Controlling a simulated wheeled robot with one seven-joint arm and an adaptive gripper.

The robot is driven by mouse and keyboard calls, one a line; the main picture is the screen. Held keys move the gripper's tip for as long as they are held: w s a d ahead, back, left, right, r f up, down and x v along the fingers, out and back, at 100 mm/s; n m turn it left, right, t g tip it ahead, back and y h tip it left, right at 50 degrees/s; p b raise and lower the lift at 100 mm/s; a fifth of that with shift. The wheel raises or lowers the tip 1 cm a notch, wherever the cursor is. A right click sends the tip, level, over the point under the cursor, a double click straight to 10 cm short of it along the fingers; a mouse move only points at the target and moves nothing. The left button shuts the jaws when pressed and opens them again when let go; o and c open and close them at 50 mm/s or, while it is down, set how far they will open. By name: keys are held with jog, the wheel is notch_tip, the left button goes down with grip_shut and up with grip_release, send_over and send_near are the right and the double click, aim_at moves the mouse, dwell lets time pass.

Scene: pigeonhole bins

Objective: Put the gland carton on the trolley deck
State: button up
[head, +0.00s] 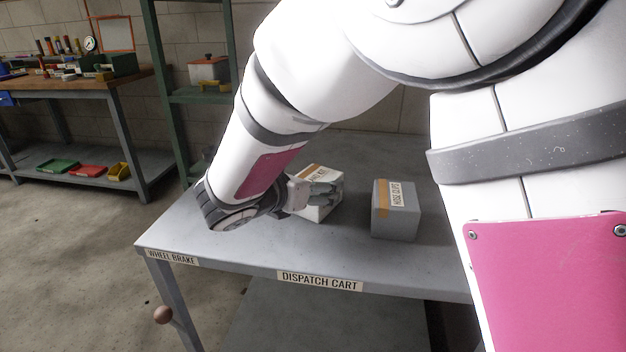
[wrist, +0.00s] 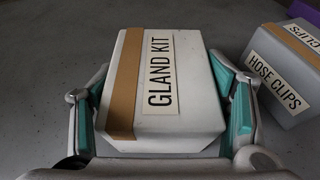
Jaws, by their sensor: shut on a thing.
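The gland carton (wrist: 190,80) is a white box with a brown tape band and a GLAND KIT label. My gripper (wrist: 172,105) has its teal-padded fingers on both sides of it and is shut on it. In the head view the carton (head: 325,207) is at or just over the top of the grey trolley deck (head: 250,255), which is labelled DISPATCH CART. My gripper (head: 312,192) reaches it from the left, partly covering it. I cannot tell whether the carton's underside touches the deck.
A grey HOSE CLIPS box (head: 397,222) stands on the deck to the right of the carton; it also shows in the wrist view (wrist: 285,75). A purple item (wrist: 300,22) is behind it there. The deck's front left is clear. A workbench (head: 90,82) stands far left.

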jog(key=o, duration=1.4)
